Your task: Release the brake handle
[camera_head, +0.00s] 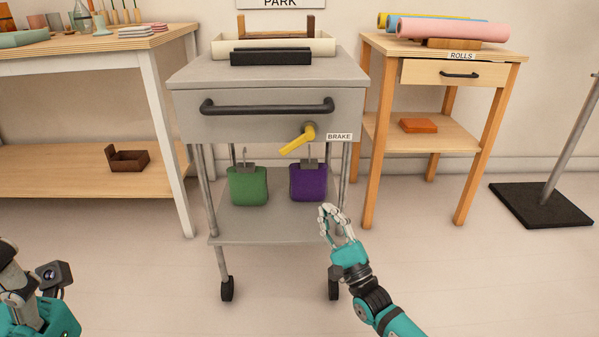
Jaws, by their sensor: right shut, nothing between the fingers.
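The yellow brake handle (297,139) sits on the front of the grey cart (272,72), under the drawer's right side. It slants down to the left from its pivot, beside a label reading BRAKE (339,137). My right gripper (326,212) is below and to the right of the handle, apart from it, in front of the cart's lower shelf. Its fingers are shut and empty. At the bottom left, part of my left arm (38,305) shows, but its fingertips are not visible.
A black bar handle (267,106) crosses the drawer front. A wooden table (437,55) with rolls stands right; a workbench (90,62) stands left.

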